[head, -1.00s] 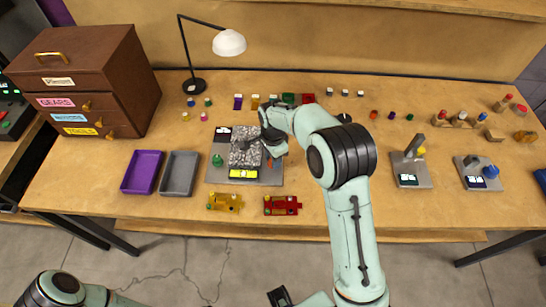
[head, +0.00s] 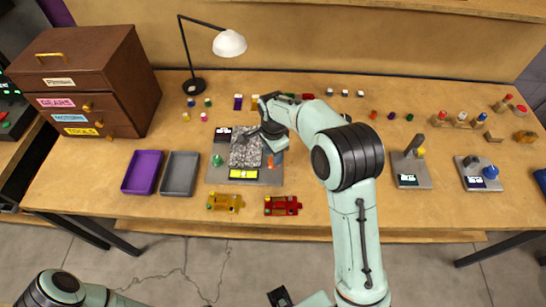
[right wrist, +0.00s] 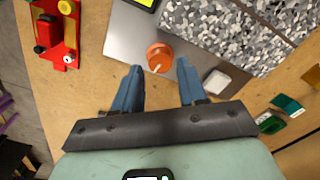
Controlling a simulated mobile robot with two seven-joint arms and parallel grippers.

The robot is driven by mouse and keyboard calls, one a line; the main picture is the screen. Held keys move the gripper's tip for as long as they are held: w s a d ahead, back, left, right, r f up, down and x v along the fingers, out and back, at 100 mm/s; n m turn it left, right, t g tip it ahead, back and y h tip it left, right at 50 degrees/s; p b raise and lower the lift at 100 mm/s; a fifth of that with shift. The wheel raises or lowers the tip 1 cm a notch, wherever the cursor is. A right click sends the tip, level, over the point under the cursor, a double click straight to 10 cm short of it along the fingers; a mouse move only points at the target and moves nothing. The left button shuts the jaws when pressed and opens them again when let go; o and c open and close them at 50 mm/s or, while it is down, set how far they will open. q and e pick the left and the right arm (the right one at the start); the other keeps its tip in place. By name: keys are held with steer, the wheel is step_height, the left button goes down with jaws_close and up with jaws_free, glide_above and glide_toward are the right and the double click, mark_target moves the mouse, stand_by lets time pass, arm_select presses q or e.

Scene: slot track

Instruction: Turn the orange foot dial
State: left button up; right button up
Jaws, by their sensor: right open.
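The orange foot dial (right wrist: 159,57) is a round knob with a pale pointer line, on a grey plate (right wrist: 128,40) beside a speckled block (right wrist: 225,30). In the head view, orange (head: 278,159) shows at the plate's right side, partly behind my right gripper. My right gripper (right wrist: 158,70) is open, its two blue fingers on either side of the dial in the picture. I cannot tell whether they touch it or how high they are above it. A yellow display (head: 243,174) and a green knob (head: 217,160) are on the same plate.
A red toy vehicle (head: 282,206) and a yellow one (head: 225,203) stand in front of the plate. Purple (head: 130,187) and grey (head: 178,192) trays lie to the left. A lamp (head: 229,44) stands behind.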

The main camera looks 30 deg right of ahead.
step_height(320, 180, up, 10)
steer(key=p, duration=0.1)
steer(key=shift+r, duration=0.25)
steer(key=shift+s+f, duration=0.1)
stand_by(0.3)
